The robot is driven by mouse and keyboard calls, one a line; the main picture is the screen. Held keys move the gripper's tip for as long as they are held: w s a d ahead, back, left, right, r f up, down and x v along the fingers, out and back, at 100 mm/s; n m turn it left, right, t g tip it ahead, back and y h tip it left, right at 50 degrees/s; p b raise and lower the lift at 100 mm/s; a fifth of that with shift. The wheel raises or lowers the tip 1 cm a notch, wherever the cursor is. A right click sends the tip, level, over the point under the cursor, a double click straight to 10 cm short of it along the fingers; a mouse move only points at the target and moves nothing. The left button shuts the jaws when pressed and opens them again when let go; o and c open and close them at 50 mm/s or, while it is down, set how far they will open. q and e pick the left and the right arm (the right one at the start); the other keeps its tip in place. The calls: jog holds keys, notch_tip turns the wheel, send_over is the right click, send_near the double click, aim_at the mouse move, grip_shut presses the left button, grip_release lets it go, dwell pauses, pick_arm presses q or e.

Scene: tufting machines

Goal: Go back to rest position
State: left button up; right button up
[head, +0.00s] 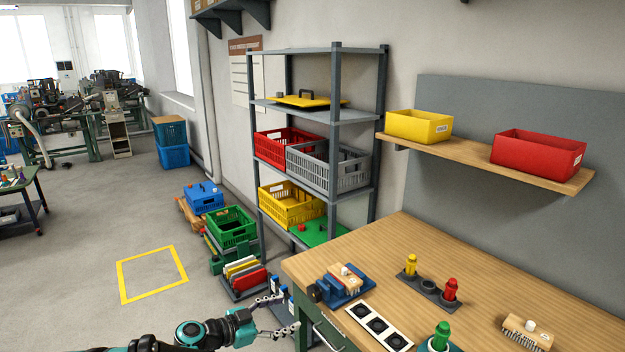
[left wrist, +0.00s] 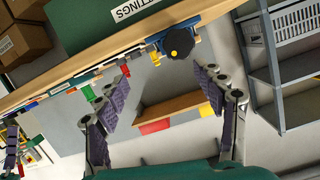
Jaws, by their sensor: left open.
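My left gripper (head: 286,313) comes in low in the head view, beside the front left corner of the wooden workbench (head: 390,260). Its two fingers are spread with nothing between them. In the left wrist view the fingers of my left gripper (left wrist: 163,98) stand wide apart, with only the bench and background behind. A small piece of what looks like my right gripper (left wrist: 10,148) shows at the left edge of that view; its jaws cannot be made out. My right gripper does not show in the head view.
A rack of coloured files (head: 245,277) stands on the floor just beyond my left gripper. A blue-based fixture (head: 343,285) sits near the bench corner. A metal shelf (head: 315,115) with crates stands behind. The floor inside the yellow square (head: 150,275) is clear.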

pick_arm(q)
jog(key=s+r+n+g+y, duration=0.2)
jog(key=s+n+y, duration=0.4)
jog(key=s, duration=0.8)
jog(key=s+a+n+y, duration=0.3)
jog(key=s+a, duration=0.1)
jog(key=s, duration=0.3)
jog(key=s+a+f+n+y, duration=0.1)
jog(key=s+a+n+y, duration=0.2)
jog(key=s, duration=0.5)
jog(key=shift+a+f+n, duration=0.3)
jog(key=shift+a+n, duration=0.2)
jog(key=shift+a, duration=0.6)
